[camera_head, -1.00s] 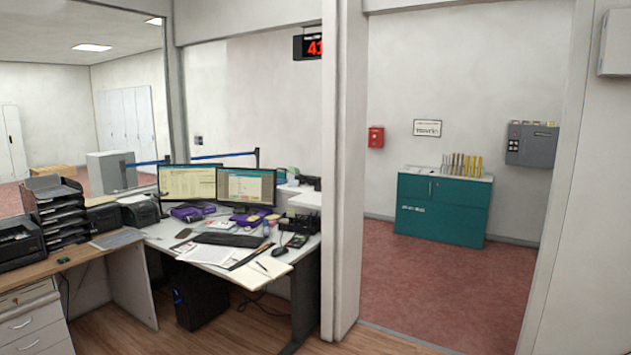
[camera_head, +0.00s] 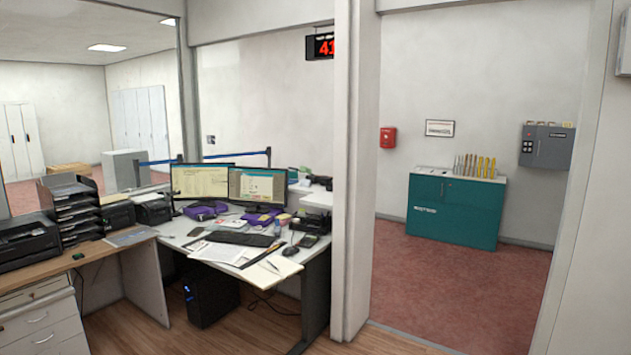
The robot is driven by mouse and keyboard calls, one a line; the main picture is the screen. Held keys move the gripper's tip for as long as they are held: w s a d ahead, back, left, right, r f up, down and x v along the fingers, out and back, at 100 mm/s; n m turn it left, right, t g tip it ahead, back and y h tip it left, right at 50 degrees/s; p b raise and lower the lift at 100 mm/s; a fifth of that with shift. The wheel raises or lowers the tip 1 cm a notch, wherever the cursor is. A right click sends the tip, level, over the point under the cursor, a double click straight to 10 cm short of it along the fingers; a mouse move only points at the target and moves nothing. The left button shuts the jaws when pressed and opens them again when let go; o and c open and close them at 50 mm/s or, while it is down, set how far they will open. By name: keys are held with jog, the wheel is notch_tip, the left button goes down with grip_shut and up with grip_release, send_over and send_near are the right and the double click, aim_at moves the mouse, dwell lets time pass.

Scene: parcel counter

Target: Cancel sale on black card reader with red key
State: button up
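A small black device (camera_head: 308,241) lies near the right end of the white desk (camera_head: 180,228), beside the mouse. It may be the card reader, but it is too small to make out a red key. Another small dark item (camera_head: 78,256) lies on the wooden desk at the left, also too small to identify. My gripper is not in view.
Two monitors (camera_head: 258,186), a keyboard (camera_head: 240,239), a mouse (camera_head: 289,251) and papers (camera_head: 218,252) crowd the white desk. A black computer tower (camera_head: 211,296) stands beneath it. A white post (camera_head: 353,160) separates the desk from a doorway. Wooden floor (camera_head: 250,330) lies in front.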

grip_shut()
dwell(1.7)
